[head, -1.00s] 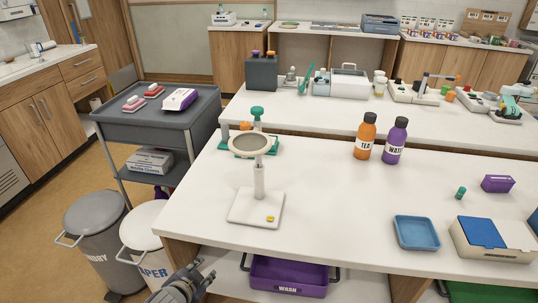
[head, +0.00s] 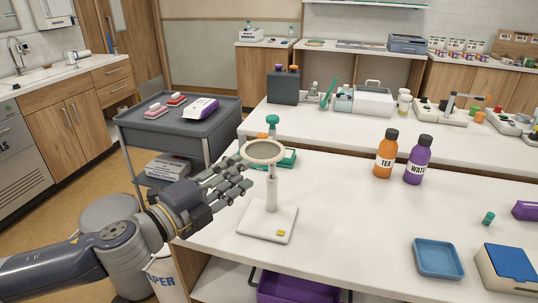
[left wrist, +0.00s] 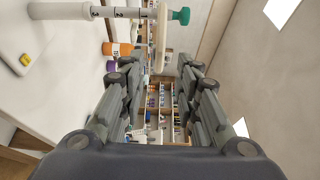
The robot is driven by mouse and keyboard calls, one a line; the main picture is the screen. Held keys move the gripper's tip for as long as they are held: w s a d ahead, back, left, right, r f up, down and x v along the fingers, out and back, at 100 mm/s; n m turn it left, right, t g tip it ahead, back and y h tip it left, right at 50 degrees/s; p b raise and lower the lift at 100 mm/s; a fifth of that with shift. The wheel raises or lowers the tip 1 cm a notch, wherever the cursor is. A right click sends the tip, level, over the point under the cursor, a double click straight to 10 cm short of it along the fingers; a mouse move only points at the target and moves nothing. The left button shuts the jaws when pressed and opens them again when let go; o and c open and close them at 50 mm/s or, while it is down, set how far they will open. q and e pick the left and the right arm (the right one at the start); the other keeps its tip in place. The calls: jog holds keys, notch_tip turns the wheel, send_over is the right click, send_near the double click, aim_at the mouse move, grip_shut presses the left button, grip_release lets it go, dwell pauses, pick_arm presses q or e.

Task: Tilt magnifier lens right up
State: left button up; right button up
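The magnifier has a white base (head: 267,222) with a yellow button, an upright white post and a round beige-rimmed lens (head: 262,152). The lens lies nearly flat on top of the post. A green knob (head: 272,120) on a short pale stem stands at the far rim. In the left wrist view the marked post (left wrist: 85,12), the lens edge-on (left wrist: 161,35) and the knob (left wrist: 181,16) show at the top. My left gripper (head: 243,172) is open and empty, just left of the lens and post; contact cannot be told. My right gripper is out of view.
An orange tea bottle (head: 385,155) and a purple water bottle (head: 418,160) stand right of the magnifier. A blue tray (head: 438,258) lies at the front right. A grey cart (head: 180,124) stands left. The tabletop between magnifier and bottles is clear.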

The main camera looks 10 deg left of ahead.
aim_at(265, 154)
pick_arm(q)
jog(key=shift+w+d+r, duration=0.1)
jog(key=shift+w+r, duration=0.1)
jog(key=shift+w, duration=0.25)
jog(key=p+x, duration=0.3)
jog(key=x, duration=0.5)
jog(key=shift+w+d+f, duration=0.1)
jog(key=shift+w+f, duration=0.05)
jog(key=shift+w+d+f, duration=0.1)
jog(key=shift+w+d, duration=0.2)
jog(key=shift+w, duration=0.25)
grip_shut()
